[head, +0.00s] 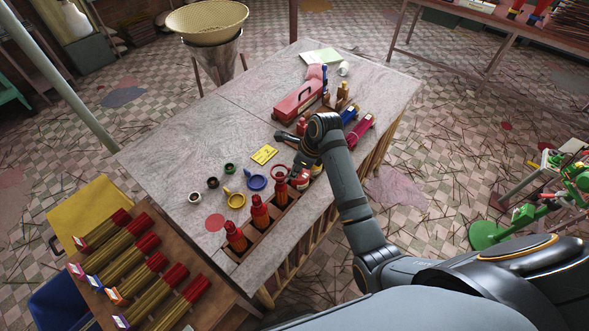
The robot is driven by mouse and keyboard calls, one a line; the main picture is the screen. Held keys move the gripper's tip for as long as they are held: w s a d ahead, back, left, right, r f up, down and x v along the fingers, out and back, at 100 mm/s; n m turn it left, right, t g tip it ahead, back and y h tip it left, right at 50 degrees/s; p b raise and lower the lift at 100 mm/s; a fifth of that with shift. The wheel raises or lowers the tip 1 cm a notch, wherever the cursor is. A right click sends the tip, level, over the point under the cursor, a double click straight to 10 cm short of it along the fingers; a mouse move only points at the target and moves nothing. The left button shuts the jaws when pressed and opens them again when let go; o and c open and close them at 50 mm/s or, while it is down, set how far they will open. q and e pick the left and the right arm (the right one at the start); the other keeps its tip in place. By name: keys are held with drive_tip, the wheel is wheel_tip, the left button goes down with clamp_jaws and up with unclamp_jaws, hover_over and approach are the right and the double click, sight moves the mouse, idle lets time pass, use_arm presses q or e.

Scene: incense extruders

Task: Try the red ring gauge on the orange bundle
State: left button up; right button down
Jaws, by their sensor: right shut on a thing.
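My right gripper (290,174) is shut on the red ring gauge (280,171). It holds the ring at the top of a red-topped orange bundle (281,193) standing in a wooden rack (264,233). I cannot tell whether the ring is around the bundle's tip or just above it. Other red-topped bundles stand in the rack: one in front (260,213), one nearest (236,237), and one partly hidden by my gripper. My left gripper is not in view.
Labelled bundles (128,272) fill the lower-left stand.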

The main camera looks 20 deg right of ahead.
sight(281, 194)
drive_tip(key=shift+f, duration=1.85)
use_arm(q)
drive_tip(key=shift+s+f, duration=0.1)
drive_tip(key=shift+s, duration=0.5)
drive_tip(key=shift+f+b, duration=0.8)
use_arm(e)
drive_tip(key=shift+f, duration=2.8)
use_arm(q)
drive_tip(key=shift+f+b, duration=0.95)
use_arm(e)
drive_tip(key=shift+f, duration=2.55)
